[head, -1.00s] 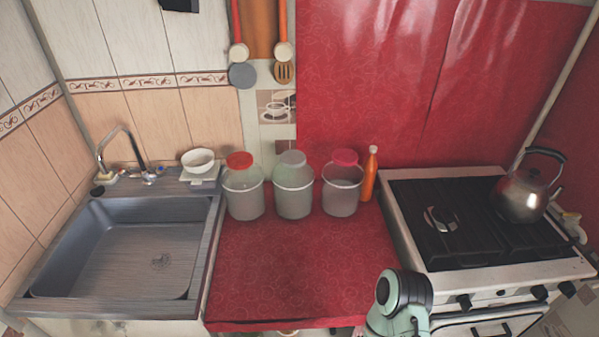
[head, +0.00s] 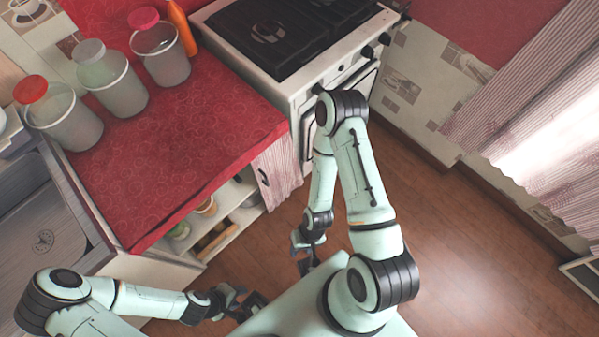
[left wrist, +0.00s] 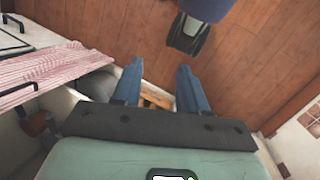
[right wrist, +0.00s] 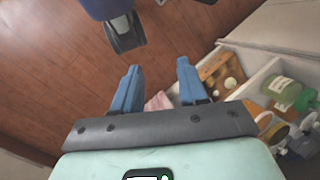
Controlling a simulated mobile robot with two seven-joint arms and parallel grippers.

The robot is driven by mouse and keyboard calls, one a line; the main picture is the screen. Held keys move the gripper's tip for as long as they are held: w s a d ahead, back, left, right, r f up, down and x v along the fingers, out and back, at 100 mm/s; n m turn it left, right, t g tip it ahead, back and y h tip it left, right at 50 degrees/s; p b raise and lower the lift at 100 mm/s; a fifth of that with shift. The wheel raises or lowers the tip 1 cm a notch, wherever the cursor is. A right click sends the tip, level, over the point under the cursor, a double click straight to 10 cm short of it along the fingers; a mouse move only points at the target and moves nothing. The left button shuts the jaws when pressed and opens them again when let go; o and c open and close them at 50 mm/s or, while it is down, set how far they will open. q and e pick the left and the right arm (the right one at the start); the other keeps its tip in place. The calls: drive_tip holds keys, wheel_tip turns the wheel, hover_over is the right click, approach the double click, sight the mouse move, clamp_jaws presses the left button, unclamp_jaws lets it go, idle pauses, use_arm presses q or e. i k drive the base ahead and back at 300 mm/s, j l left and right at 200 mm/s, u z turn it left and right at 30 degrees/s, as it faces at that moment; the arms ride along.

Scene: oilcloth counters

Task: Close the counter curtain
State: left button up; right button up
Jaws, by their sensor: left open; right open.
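The counter curtain (head: 278,172), pink-and-white striped, hangs bunched at the right end of the open shelves under the red counter, beside the stove. It also shows at the left of the left wrist view (left wrist: 45,70), and a small pink patch shows between the fingers in the right wrist view (right wrist: 158,102). My left gripper (head: 248,303) is open and empty, in front of the shelves and apart from the curtain. My right gripper (head: 304,258) is open and empty, low in front of the curtain and stove side, not visibly holding cloth.
The open shelf (head: 225,220) holds jars and bottles, including a green bottle (right wrist: 285,92). The stove (head: 300,50) stands right of the counter (head: 180,140), which carries three lidded containers. A window curtain (head: 545,120) hangs at far right. Wooden floor is clear at right.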

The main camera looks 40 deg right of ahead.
sight(268, 167)
drive_tip(key=k+z, duration=0.45)
drive_tip(key=z, duration=0.3)
drive_tip(key=i+l+u, duration=0.15)
drive_tip(key=l+u, duration=0.15)
drive_tip(key=u, duration=0.15)
drive_tip(key=l+u, duration=0.35)
drive_tip(key=u, duration=0.15)
drive_tip(key=i, duration=0.05)
